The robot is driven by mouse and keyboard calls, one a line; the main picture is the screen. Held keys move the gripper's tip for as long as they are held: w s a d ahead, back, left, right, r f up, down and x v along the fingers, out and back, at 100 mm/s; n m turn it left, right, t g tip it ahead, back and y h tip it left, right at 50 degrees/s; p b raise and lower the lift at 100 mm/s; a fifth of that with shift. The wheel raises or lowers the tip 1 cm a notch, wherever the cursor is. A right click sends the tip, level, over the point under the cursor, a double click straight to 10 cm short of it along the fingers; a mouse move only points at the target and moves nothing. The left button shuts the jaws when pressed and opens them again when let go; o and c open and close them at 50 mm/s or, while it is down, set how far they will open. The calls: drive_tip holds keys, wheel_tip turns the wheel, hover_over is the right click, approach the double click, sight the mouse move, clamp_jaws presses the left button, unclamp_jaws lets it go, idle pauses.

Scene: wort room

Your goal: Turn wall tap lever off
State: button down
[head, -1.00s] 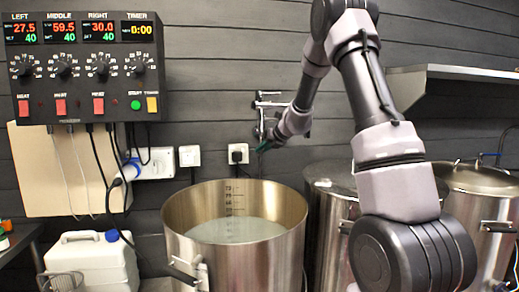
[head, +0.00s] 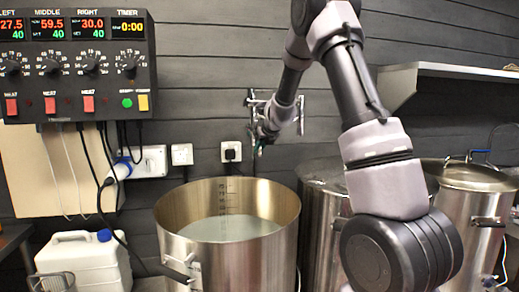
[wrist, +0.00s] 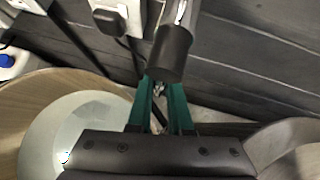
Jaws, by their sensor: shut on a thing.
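The wall tap (head: 251,98) is chrome metal fixed on the dark plank wall, partly hidden by my wrist in the head view. My gripper (head: 259,146) is at the tap, just below its wall fitting. In the wrist view, my gripper's two green fingers (wrist: 161,92) are close together with a small shiny metal piece between them, which seems to be the tap lever (wrist: 159,88). A dark cylinder (wrist: 172,55) on a chrome pipe stands just beyond the fingertips. The lever's full shape and angle are hidden.
An open steel kettle (head: 228,250) of pale liquid stands below the tap, with lidded kettles (head: 468,178) to the right. A control box (head: 75,65), wall sockets (head: 231,151) and a white canister (head: 82,262) are left. A shelf (head: 450,70) juts out at upper right.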

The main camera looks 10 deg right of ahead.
drive_tip(key=shift+d, duration=0.1)
drive_tip(key=c, duration=0.8)
unclamp_jaws()
drive_tip(key=shift+c, duration=0.2)
drive_tip(key=shift+s+r, duration=0.2)
drive_tip(key=shift+s, duration=0.05)
drive_tip(key=s+d, duration=0.2)
drive_tip(key=s, duration=1)
drive_tip(key=shift+s+d+r, duration=0.15)
drive_tip(key=shift+r, duration=0.05)
